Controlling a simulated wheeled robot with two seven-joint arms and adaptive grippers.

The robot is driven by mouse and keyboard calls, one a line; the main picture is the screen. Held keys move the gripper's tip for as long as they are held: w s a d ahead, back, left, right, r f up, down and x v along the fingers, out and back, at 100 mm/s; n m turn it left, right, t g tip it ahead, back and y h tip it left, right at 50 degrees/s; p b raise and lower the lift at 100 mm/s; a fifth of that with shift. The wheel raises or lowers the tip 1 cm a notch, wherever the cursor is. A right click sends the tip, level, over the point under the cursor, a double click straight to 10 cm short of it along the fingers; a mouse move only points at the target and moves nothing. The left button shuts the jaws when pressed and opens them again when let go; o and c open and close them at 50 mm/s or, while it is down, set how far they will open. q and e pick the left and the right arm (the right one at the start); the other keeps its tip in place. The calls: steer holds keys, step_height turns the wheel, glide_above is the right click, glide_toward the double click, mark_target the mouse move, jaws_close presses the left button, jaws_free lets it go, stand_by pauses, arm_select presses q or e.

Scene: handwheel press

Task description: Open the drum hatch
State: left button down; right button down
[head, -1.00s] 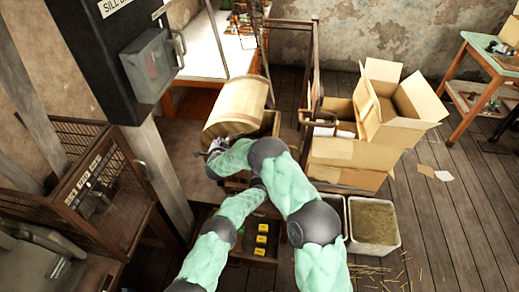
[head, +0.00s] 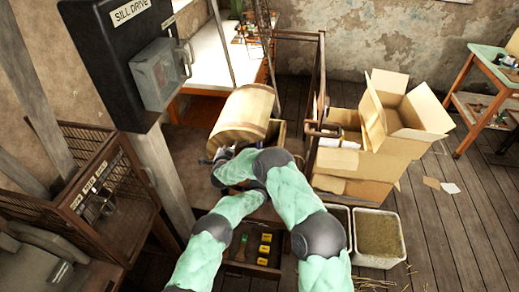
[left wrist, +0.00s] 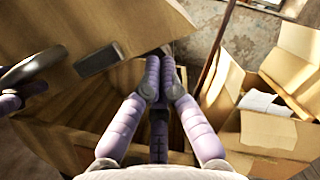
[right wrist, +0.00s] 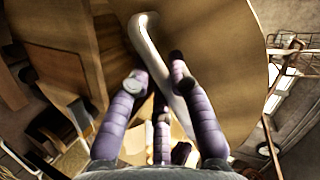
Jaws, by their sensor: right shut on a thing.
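The wooden drum (head: 243,117) lies on its side in the middle of the head view. A curved metal handle (right wrist: 150,45) stands out from its wooden wall. My right gripper (right wrist: 160,80) has its purple fingers closed around this handle. The handle also shows at the left of the left wrist view (left wrist: 35,66), beside purple fingers. My left gripper (left wrist: 158,70) has its fingers together beside a wooden panel and a dark fitting (left wrist: 97,60), with nothing visible between them. In the head view my forearms overlap and hide much of the drum's near underside.
Open cardboard boxes (head: 365,160) stand close on the right, with a straw-filled bin (head: 379,235) in front. A black switch box (head: 115,45) on a post and a mesh cage (head: 85,185) are on the left. An open drawer (head: 238,262) lies below my arms.

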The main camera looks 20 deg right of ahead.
arm_select(q)
steer(key=shift+w+a+r+n, duration=0.25)
steer(key=shift+a+r+n, duration=0.05)
steer(key=shift+r+n, duration=0.35)
arm_select(e)
steer(key=shift+w+d+r, duration=0.15)
steer(key=shift+r, duration=0.1)
arm_select(q)
steer(key=shift+r, duration=0.1)
arm_select(e)
steer(key=c, duration=1.1)
jaws_free()
steer(key=shift+f, duration=0.2)
